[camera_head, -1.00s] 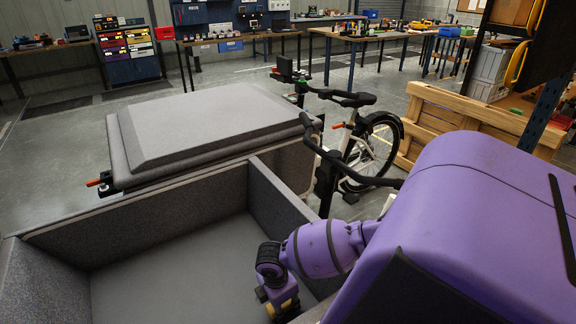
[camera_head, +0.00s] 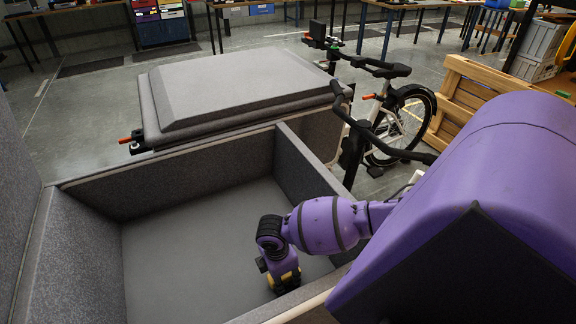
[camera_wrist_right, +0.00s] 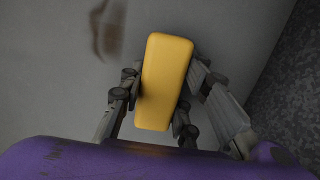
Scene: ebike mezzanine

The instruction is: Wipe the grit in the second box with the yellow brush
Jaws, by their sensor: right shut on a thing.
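The open box with grey felt walls (camera_head: 165,168) is in front of me in the head view, its grey floor showing bare. My right gripper (camera_head: 284,283) reaches down inside it near the right wall. In the right wrist view, the right gripper (camera_wrist_right: 158,108) is shut on the yellow brush (camera_wrist_right: 168,75), its fingers on either side of the block. The brush's underside is hidden, so I cannot tell whether it touches the floor. A brown smudge of grit (camera_wrist_right: 108,30) lies on the floor, up and left of the brush. My left gripper is not in view.
A second box with a padded grey lid (camera_head: 240,85) stands just beyond the open one. A bike (camera_head: 385,125) stands to the right, near a wooden crate (camera_head: 480,100). The felt wall (camera_wrist_right: 290,100) is close on the right in the wrist view.

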